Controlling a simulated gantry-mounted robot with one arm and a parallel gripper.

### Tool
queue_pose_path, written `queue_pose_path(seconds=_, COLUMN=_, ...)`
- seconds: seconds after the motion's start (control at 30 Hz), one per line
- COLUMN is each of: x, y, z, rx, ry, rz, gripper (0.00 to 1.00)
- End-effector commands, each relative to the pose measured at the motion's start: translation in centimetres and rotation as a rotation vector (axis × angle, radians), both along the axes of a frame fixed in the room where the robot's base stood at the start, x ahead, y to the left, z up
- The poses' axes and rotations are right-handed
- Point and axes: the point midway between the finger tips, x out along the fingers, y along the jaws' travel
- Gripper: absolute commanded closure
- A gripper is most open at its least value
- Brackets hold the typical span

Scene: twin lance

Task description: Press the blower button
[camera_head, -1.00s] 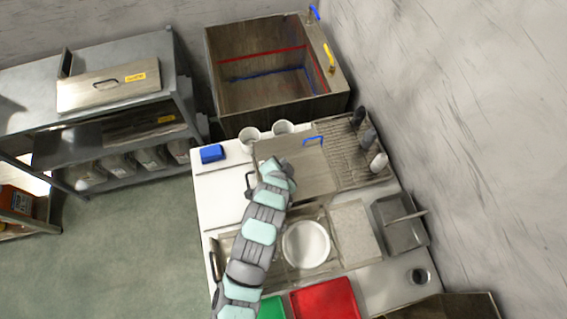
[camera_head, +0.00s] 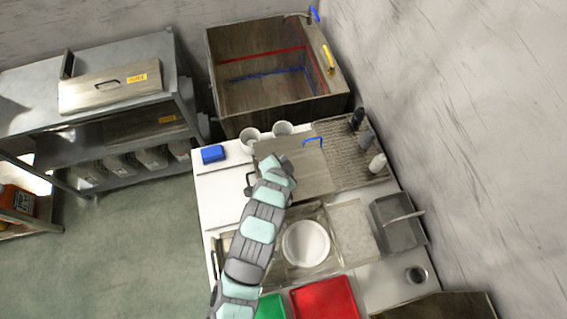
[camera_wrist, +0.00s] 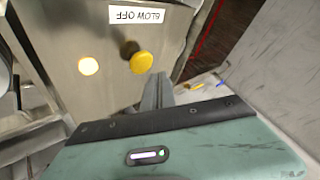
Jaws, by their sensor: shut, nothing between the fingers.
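The blower button is a round yellow knob (camera_wrist: 142,62) on a grey metal panel (camera_wrist: 60,30) in the wrist view. A white label (camera_wrist: 136,14) reading "BLOW OFF" sits by it, upside down in the picture. My gripper (camera_wrist: 158,90) is shut and empty. Its tips show just below and to the right of the button in the picture, apparently apart from it; the depth gap is hard to judge. In the head view my arm reaches over the metal-topped unit (camera_head: 310,170); the button and fingertips are hidden there.
A glowing yellowish lamp (camera_wrist: 88,66) sits left of the button on the same panel. In the head view, a sink (camera_head: 275,112), white cups (camera_head: 250,135), a blue box (camera_head: 212,154) and a red tray (camera_head: 325,300) are around the counter. Walls stand behind and at right.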

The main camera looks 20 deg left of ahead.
Motion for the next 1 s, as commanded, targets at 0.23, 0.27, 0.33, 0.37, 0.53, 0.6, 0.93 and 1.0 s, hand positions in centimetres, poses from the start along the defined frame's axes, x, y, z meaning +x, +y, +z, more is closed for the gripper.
queue_pose_path(seconds=0.23, x=0.0, y=0.0, z=2.9, rx=0.0, ry=0.001, rz=0.001, gripper=1.0)
queue_pose_path(seconds=0.27, x=0.0, y=0.0, z=3.2, rx=0.0, ry=0.001, rz=0.0, gripper=1.0)
queue_pose_path(seconds=0.33, x=0.0, y=0.0, z=3.8, rx=0.0, ry=0.001, rz=0.0, gripper=1.0)
queue_pose_path(seconds=0.37, x=0.0, y=0.0, z=4.0, rx=-0.001, ry=0.001, rz=-0.001, gripper=1.0)
queue_pose_path(seconds=0.53, x=0.0, y=0.0, z=4.1, rx=-0.001, ry=0.001, rz=-0.001, gripper=1.0)
queue_pose_path(seconds=0.6, x=0.0, y=0.0, z=4.1, rx=-0.001, ry=0.001, rz=-0.001, gripper=1.0)
queue_pose_path(seconds=0.93, x=0.0, y=0.0, z=4.1, rx=0.0, ry=0.0, rz=0.0, gripper=1.0)
queue_pose_path(seconds=1.0, x=0.0, y=0.0, z=4.1, rx=0.0, ry=0.0, rz=0.0, gripper=1.0)
